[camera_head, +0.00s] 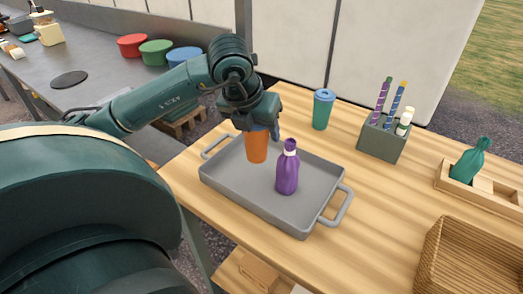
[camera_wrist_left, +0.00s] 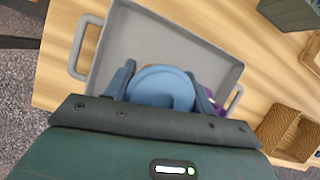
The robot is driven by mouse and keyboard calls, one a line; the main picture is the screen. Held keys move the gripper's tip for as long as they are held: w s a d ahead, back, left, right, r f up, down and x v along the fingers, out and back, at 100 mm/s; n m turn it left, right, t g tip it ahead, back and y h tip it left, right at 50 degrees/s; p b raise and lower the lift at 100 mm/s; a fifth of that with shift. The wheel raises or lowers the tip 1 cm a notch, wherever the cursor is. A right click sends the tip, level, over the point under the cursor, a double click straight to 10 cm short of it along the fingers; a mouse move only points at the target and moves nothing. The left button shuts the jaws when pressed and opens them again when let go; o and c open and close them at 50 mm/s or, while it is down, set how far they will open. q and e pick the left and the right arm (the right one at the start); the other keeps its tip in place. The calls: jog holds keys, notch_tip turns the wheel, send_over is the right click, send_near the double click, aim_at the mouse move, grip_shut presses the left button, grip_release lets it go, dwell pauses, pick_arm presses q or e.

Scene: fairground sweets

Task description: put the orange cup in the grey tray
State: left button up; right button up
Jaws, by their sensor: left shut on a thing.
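The orange cup (camera_head: 257,147) is upright, with a blue lid (camera_wrist_left: 161,88) that shows in the left wrist view. My left gripper (camera_head: 258,127) points down and is shut on the cup near its top; the fingers lie on both sides of the lid. The cup is over the left-back part of the grey tray (camera_head: 262,201), whose rim also shows in the left wrist view (camera_wrist_left: 97,62). I cannot tell whether the cup's base touches the tray floor. A purple bottle (camera_head: 287,172) stands in the tray, right of the cup. My right gripper is not in view.
A teal cup (camera_head: 322,110) stands behind the tray. A dark holder (camera_head: 382,140) with sticks, a wooden tray with a green bottle (camera_head: 470,160) and a wicker basket (camera_head: 465,262) are to the right. The tray's front part is bare.

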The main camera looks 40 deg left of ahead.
aim_at(259, 146)
pick_arm(q)
jog(key=shift+f, duration=2.35)
jog(key=shift+f+b, duration=0.25)
jog(key=shift+b, duration=0.05)
jog(key=o, duration=0.8)
jog(key=shift+r, duration=0.15)
